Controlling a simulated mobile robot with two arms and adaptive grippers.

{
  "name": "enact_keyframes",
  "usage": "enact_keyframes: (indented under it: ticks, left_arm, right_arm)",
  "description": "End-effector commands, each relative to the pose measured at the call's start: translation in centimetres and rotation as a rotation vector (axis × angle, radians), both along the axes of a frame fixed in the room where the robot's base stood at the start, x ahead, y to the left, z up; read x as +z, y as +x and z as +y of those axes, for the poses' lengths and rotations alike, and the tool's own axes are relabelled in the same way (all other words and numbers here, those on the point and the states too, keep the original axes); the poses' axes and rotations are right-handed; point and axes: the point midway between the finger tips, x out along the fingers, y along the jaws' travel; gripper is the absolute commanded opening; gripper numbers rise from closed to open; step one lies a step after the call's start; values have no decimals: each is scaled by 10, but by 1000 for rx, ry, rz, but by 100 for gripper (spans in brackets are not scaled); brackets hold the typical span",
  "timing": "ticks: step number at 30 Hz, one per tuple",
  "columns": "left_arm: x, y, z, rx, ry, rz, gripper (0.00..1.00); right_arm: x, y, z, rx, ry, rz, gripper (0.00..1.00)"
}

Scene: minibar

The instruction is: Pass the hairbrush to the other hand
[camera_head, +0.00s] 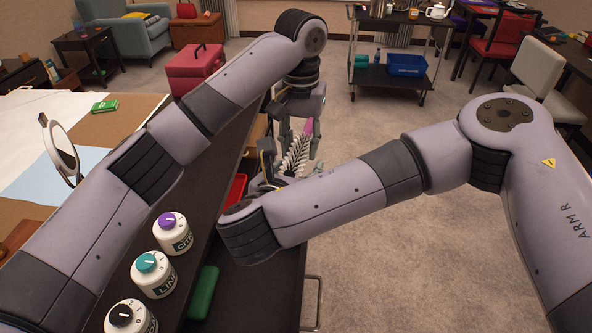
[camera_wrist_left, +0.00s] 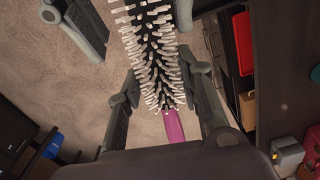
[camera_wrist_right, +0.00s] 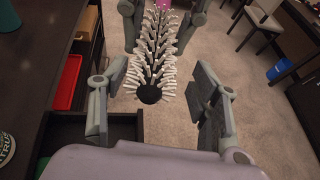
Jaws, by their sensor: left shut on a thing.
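The hairbrush (camera_head: 297,155) has a pink handle and a dark head with white bristles. My left gripper (camera_wrist_left: 163,80) is shut on it, with a finger on either side of the bristled part near the handle. My right gripper (camera_wrist_right: 157,78) is open, with its fingers apart on both sides of the brush head. In the right wrist view the brush's black end (camera_wrist_right: 149,95) points toward my right palm, and the bristles show gaps to the right fingers. In the head view my right arm hides part of the right gripper.
An open drawer (camera_wrist_right: 95,128) and a red tray (camera_wrist_right: 68,82) lie close to the right gripper. Carpeted floor is clear to the right.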

Motion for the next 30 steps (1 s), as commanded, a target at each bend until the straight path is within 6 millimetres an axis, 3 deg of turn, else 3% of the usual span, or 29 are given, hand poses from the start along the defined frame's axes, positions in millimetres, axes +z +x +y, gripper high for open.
enact_keyframes:
  ticks: [22, 23, 30]
  left_arm:
    - [0, 2, 5, 7, 8, -1, 4]
    - [0, 2, 5, 8, 9, 0, 34]
    - [0, 1, 5, 7, 8, 1, 50]
  right_arm:
    - [-1, 0, -4, -11, -5, 1, 5]
    - [0, 1, -4, -11, -5, 1, 4]
    - [-1, 1, -4, -13, -5, 1, 4]
